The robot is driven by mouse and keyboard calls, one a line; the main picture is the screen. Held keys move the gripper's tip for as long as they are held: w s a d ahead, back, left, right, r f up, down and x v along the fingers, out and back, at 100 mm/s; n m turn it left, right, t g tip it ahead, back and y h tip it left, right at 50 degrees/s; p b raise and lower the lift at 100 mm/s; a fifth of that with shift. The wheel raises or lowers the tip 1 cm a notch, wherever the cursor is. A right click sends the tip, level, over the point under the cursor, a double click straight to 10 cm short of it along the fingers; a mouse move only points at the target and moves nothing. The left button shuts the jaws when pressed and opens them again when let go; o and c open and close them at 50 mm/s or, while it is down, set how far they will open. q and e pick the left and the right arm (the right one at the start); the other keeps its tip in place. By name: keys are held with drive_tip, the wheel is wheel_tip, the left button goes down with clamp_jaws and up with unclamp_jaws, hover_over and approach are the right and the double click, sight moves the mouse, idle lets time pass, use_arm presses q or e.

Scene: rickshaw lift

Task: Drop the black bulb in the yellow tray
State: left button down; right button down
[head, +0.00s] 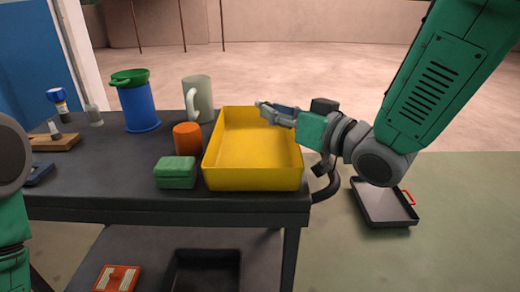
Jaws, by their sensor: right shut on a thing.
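The yellow tray (253,179) stands at the right end of the dark table, open at the top, and its visible floor looks empty. My right gripper (262,106) reaches in from the right over the tray's far right part, with its fingers pointing left. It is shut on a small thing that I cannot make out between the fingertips. I cannot clearly pick out a black bulb anywhere in view. Part of my left arm shows at the left edge; its gripper is out of view.
Left of the tray are a green box (176,173), an orange cylinder (187,138), a pale mug (199,98) and a blue container (138,106) with a green rim. A wooden board (54,143) lies farther left. A dark tray (383,204) lies on the floor at right.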

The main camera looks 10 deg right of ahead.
drive_tip(key=c, duration=1.6)
unclamp_jaws()
drive_tip(key=shift+s+a+r, duration=0.25)
drive_tip(key=shift+r, duration=0.05)
drive_tip(key=shift+o, duration=1.4)
drive_tip(key=shift+s+a+r, duration=0.1)
drive_tip(key=shift+a, duration=0.25)
use_arm(q)
drive_tip(key=shift+s+a, duration=0.15)
drive_tip(key=shift+a, duration=0.35)
use_arm(e)
drive_tip(key=v, duration=0.6)
drive_tip(key=shift+s+a, duration=0.25)
drive_tip(key=shift+s, duration=0.2)
drive_tip(key=shift+d, duration=0.1)
